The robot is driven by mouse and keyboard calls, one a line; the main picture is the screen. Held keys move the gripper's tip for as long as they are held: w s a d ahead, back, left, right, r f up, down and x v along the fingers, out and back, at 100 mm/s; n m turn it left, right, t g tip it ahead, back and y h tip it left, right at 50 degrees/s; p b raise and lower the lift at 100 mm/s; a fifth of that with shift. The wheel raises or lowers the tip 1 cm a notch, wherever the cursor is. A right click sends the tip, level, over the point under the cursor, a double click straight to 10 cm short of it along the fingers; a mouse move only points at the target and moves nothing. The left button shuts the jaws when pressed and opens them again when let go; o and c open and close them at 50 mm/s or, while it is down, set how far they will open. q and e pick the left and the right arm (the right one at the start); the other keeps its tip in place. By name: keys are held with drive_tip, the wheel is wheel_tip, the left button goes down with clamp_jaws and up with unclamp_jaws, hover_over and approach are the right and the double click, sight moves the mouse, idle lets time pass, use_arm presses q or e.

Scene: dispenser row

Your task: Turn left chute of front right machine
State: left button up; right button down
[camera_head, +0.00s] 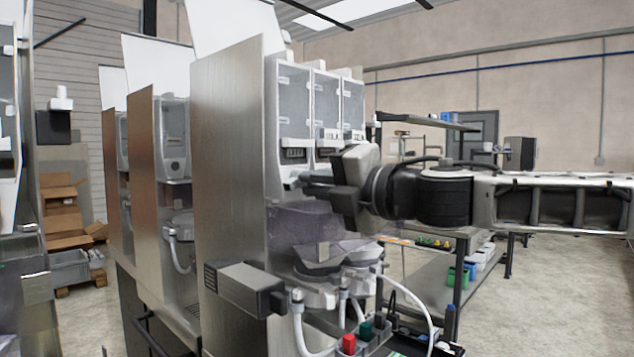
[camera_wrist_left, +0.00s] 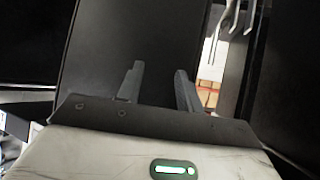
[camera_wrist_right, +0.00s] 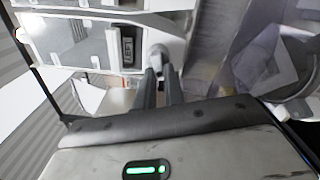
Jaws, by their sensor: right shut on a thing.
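The front right machine (camera_head: 228,150) stands nearest in the head view, with a tall brushed-metal side panel and three clear hoppers (camera_head: 293,105) side by side. My right gripper (camera_head: 310,182) reaches in from the right to just below the hoppers. In the right wrist view its fingers (camera_wrist_right: 160,82) are close together on a small light-grey rounded chute (camera_wrist_right: 157,56). The fingers and wrist hide most of the chutes in the head view. My left gripper (camera_wrist_left: 158,82) shows only in its wrist view, its fingers apart and empty before a dark panel.
Below the hoppers are a clear purplish guard (camera_head: 310,222), funnels and white hoses (camera_head: 298,325). A grey motor box (camera_head: 243,288) juts from the machine's lower side. Similar machines (camera_head: 158,180) stand behind on the left. A shelf table (camera_head: 440,285) stands behind on the right.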

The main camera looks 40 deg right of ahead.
drive_tip(key=shift+f+n, duration=0.1)
drive_tip(key=shift+n, duration=0.7)
drive_tip(key=c, duration=1.5)
unclamp_jaws()
